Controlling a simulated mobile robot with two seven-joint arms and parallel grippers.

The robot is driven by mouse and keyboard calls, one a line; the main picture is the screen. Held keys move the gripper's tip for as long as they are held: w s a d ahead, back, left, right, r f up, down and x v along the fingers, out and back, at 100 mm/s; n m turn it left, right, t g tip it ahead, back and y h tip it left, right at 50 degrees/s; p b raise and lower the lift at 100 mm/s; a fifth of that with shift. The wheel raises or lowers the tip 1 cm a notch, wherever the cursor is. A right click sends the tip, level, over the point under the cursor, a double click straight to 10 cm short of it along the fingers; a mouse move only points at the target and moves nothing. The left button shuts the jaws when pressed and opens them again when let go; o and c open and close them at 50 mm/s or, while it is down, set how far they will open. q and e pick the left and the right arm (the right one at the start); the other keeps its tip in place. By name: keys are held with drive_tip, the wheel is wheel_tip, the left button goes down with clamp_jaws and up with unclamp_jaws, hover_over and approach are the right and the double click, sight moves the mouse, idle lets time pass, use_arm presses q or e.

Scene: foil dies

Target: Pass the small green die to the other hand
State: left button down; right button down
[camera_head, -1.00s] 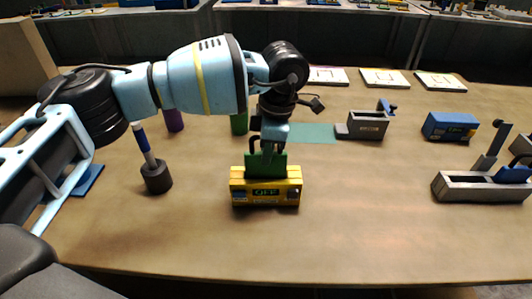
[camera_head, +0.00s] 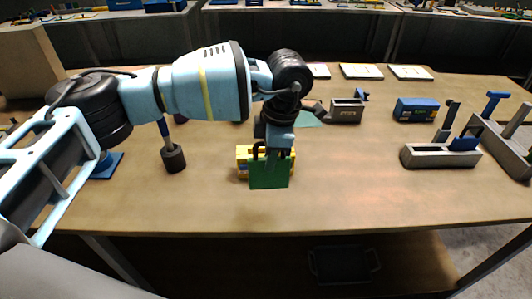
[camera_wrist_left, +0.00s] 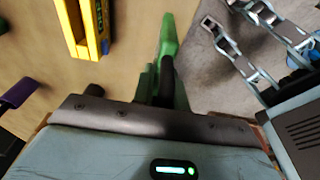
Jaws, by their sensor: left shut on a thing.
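The small green die (camera_head: 268,174) is a flat green plate with a dark handle at its top. My left gripper (camera_head: 270,150) is shut on it and holds it upright, in front of the yellow box (camera_head: 242,153). The die hides much of the box's front. In the left wrist view the green die (camera_wrist_left: 168,38) stands out beyond the jaws, and the yellow box (camera_wrist_left: 78,28) lies apart to its left. My right gripper is not seen in the head view, and I cannot make it out in the wrist view.
A dark round holder with a blue-handled tool (camera_head: 174,157) stands left. Grey holders (camera_head: 345,113) (camera_head: 432,156) and a blue box (camera_head: 416,109) stand to the right. White cards (camera_head: 362,71) lie at the back. The table's front middle is clear up to its edge.

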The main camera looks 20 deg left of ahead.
use_arm(q)
drive_tip(key=shift+s+d, duration=0.15)
drive_tip(key=shift+s, duration=0.2)
